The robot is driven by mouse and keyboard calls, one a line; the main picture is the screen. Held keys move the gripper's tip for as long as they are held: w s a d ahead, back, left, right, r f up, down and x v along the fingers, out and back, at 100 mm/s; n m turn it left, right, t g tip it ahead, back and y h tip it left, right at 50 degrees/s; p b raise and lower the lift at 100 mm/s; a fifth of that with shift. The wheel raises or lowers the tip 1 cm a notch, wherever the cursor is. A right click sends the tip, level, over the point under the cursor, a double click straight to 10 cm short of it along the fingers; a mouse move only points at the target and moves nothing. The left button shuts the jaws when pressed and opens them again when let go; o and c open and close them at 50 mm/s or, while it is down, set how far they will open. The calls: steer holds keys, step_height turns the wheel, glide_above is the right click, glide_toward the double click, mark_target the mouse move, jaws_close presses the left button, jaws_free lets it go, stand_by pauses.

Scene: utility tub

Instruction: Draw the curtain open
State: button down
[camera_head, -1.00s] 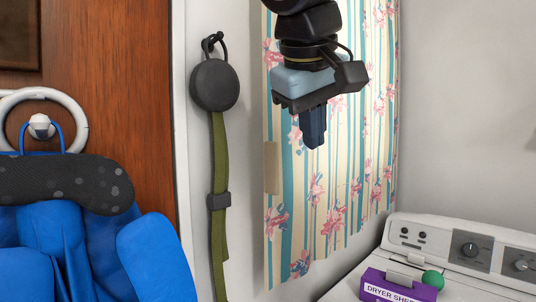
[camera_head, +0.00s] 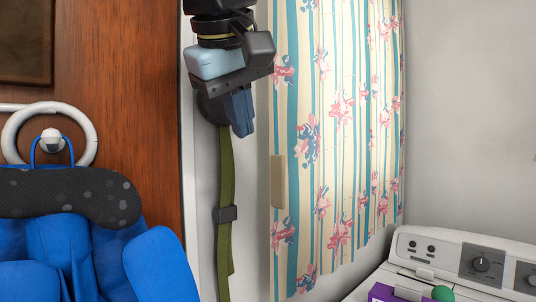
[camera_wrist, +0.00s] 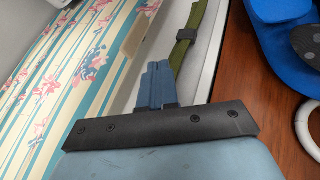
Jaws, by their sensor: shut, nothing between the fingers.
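The curtain (camera_head: 338,130) is cream with teal stripes and pink flowers. It hangs spread out to the right of my gripper in the head view, and it fills the left of the wrist view (camera_wrist: 62,70). A beige tab (camera_head: 278,181) sits on its left edge; it also shows in the wrist view (camera_wrist: 138,36). My gripper (camera_head: 243,130) is shut and empty, its blue fingers pointing down, left of the curtain's left edge and above the tab's height. The fingers also show in the wrist view (camera_wrist: 156,86), apart from the tab.
A green strap (camera_head: 227,190) hangs on the wall behind and below my gripper. A wooden door (camera_head: 110,110) with a blue bag (camera_head: 80,250) is at left. A white dryer (camera_head: 455,250) with a purple box (camera_head: 390,292) stands lower right.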

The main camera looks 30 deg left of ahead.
glide_toward(270, 184)
step_height(270, 184, down, 4)
steer(key=s+a, duration=0.2)
steer(key=w, duration=0.2)
steer(key=w+d, duration=0.1)
steer(key=w, duration=0.1)
steer(key=shift+w+d, duration=0.15)
steer(key=shift+d, duration=0.1)
steer(key=shift+w+a, duration=0.1)
